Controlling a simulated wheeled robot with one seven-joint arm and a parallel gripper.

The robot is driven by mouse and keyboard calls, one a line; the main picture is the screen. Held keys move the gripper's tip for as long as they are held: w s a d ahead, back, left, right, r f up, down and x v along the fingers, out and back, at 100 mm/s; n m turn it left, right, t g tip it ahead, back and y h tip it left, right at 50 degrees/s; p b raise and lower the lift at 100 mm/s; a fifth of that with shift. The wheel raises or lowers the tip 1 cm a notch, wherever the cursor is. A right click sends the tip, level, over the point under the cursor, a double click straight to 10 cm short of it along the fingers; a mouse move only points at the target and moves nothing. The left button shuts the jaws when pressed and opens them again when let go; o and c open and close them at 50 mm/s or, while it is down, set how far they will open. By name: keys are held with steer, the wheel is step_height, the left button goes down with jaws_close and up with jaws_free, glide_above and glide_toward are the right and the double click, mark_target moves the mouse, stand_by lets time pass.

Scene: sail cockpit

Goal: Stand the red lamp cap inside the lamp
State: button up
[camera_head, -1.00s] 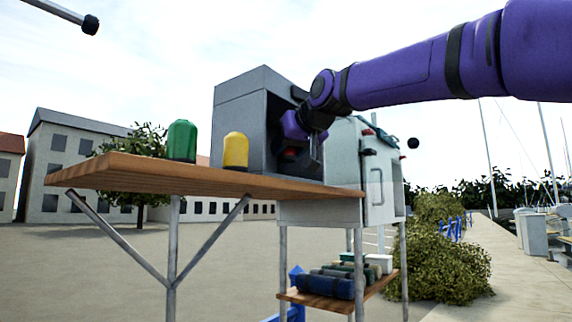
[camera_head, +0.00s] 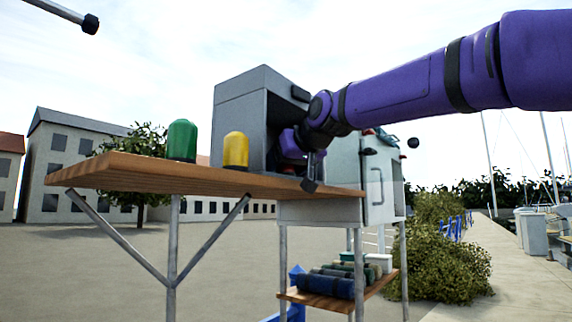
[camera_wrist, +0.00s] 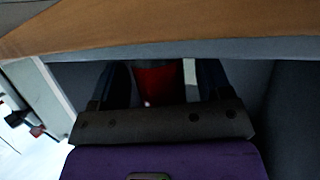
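The lamp is a grey box (camera_head: 238,128) with an open front, standing on a wooden shelf. My gripper (camera_wrist: 163,80) reaches into its opening, low near the floor. The red lamp cap (camera_wrist: 157,82) is between my two dark fingers in the wrist view; only part of it shows. A light gap shows between the cap and the right finger, so the fingers look open around it. In the head view only a small bit of red (camera_head: 289,171) shows below my wrist, low in the lamp. The cap's base is hidden.
A pale cabinet door (camera_head: 378,185) stands right of the opening. Rolled bundles (camera_head: 335,282) lie on a lower shelf.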

steer(key=shift+r, duration=0.2)
steer(key=v, duration=1.2)
steer(key=shift+f, duration=0.15)
steer(key=s+d+f+m+g+h, duration=0.1)
steer(key=s+d+f+m+h, duration=0.1)
steer(key=s+d+f, duration=0.5)
steer(key=s+d+f+m+g+h, duration=0.1)
steer(key=s+d+f+g+h, duration=0.15)
steer(key=d+f, duration=0.7)
steer(key=s+d+f+m+g+h, duration=0.1)
steer(key=s+d+f, duration=0.2)
steer(key=s+f, duration=0.4)
steer(key=s+d+f+m+g+h, duration=0.1)
steer(key=s+d+f+m+g, duration=0.1)
steer(key=s+f, duration=0.6)
step_height(320, 180, down, 6)
steer(key=shift+s+d+f, duration=0.1)
steer(key=shift+s+d, duration=0.1)
steer(key=shift+d, duration=0.6)
